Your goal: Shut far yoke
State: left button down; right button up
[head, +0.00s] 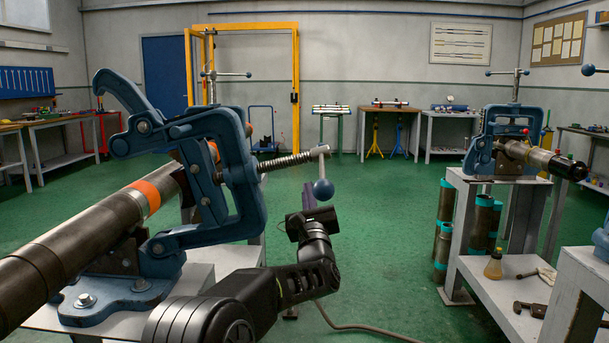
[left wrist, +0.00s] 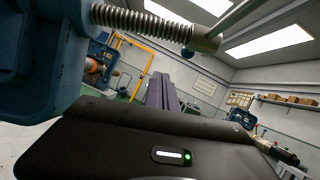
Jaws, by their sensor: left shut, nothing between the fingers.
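The large blue yoke (head: 240,170) in the foreground is tipped over to the right, its threaded screw (head: 285,161) lying nearly level and a ball-ended handle (head: 322,188) at its end. A blue hook (head: 125,95) stands raised at its left. A pipe (head: 90,230) with an orange band lies in the vise base (head: 125,285). My left gripper (head: 305,222) is shut and empty, just below the handle ball, apparently apart from it. The left wrist view shows the screw (left wrist: 150,22) above the gripper. Another upright T-handle (head: 212,76) shows behind; its vise is mostly hidden. My right gripper is out of view.
Another blue vise (head: 480,155) with an upright T-handle holds a pipe on a grey stand (head: 470,200) at right. A yellow door frame (head: 297,85) and workbenches line the back.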

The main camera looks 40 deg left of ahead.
pick_arm(q)
jog(key=shift+s+a+r, duration=0.1)
jog(key=shift+s+r, duration=0.05)
jog(key=shift+r, duration=0.55)
jog(key=shift+s+a+r, duration=0.15)
jog(key=shift+r, duration=0.5)
jog(key=shift+s+a+r, duration=0.1)
jog(key=shift+s+r, duration=0.05)
jog(key=shift+r, duration=0.55)
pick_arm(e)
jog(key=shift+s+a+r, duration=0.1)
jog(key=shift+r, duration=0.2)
pick_arm(q)
jog(key=shift+r, duration=0.15)
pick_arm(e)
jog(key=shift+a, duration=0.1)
